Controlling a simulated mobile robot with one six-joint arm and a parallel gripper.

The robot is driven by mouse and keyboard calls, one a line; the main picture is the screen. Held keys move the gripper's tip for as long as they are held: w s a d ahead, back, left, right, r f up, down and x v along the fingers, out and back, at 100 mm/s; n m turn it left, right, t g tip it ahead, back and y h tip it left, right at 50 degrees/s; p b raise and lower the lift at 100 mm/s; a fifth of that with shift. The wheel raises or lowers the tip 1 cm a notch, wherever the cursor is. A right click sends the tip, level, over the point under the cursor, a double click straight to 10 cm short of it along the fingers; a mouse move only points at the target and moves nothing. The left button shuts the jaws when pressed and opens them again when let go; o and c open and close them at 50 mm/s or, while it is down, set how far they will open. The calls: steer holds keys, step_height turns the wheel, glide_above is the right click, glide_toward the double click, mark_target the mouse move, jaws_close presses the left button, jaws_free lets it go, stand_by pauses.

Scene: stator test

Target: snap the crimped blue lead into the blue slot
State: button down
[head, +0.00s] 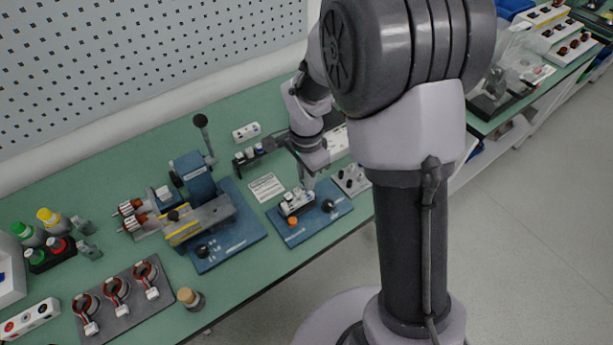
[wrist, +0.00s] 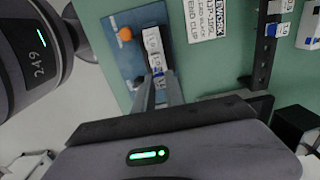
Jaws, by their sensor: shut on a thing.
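A blue fixture plate (head: 318,221) lies on the bench and carries a white terminal block (head: 296,201), also in the wrist view (wrist: 152,41). My gripper (head: 308,184) points down over the block's right end. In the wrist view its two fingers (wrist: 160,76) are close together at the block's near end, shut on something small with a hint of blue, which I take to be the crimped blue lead. The lead is mostly hidden by the fingers. The blue slot cannot be made out, nor whether the lead's end is inside it.
An orange button (wrist: 125,34) and a black knob (head: 328,206) sit on the plate. A larger blue crimping press (head: 195,180) is left. A small grey plate with knobs (head: 351,179) is right.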

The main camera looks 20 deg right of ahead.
steer(key=shift+f, duration=0.4)
steer(key=shift+f+b, duration=0.6)
steer(key=shift+b, duration=0.1)
stand_by(0.4)
steer(key=c, duration=1.3)
jaws_free()
